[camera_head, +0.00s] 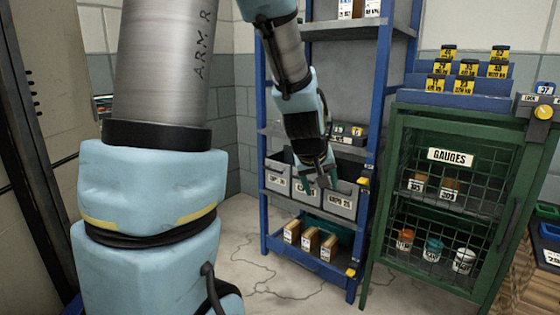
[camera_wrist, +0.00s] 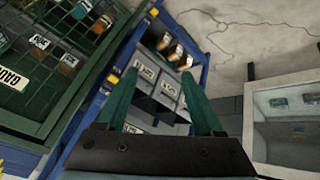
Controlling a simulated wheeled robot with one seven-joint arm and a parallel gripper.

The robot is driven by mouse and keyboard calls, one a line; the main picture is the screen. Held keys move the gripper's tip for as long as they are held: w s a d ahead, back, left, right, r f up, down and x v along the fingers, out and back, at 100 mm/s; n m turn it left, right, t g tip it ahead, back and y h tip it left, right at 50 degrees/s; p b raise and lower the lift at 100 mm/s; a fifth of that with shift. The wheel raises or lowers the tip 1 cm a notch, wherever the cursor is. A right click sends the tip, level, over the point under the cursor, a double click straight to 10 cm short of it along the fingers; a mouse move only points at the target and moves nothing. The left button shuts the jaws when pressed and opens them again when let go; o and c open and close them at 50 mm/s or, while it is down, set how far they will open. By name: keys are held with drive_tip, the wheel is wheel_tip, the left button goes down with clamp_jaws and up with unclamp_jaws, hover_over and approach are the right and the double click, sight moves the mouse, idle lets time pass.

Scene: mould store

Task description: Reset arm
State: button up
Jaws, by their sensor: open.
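My gripper (camera_head: 321,181) is in front of the blue shelf rack (camera_head: 267,205) in the head view, at the height of the grey bins (camera_head: 341,199). In the wrist view my gripper (camera_wrist: 160,92) shows two green fingers spread well apart, with nothing held between them. Through the gap I see the labelled bins (camera_wrist: 143,76) on the rack. My arm reaches down from the top of the head view. Whether the fingertips touch a bin cannot be told.
A green mesh cabinet labelled GAUGES (camera_head: 449,157) stands right of the rack, with yellow-labelled blocks (camera_head: 463,87) on top. Small boxes (camera_head: 309,241) sit on the rack's bottom shelf. A white-framed case (camera_wrist: 290,120) is at right in the wrist view. Cracked floor (camera_head: 240,240) is clear at left.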

drive_tip(key=s+a+f+m+g+y, duration=0.1)
drive_tip(key=s+a+f+g, duration=0.1)
drive_tip(key=s+a, duration=0.55)
drive_tip(key=s+a+f+g+y, duration=0.25)
drive_tip(key=s+a, duration=0.25)
drive_tip(key=a, duration=0.5)
wheel_tip(320, 180, up, 21)
drive_tip(key=p, duration=2.1)
drive_tip(key=shift+w+d+r+h, duration=0.15)
drive_tip(key=shift+d+r+h, duration=0.1)
drive_tip(key=shift+h, duration=0.1)
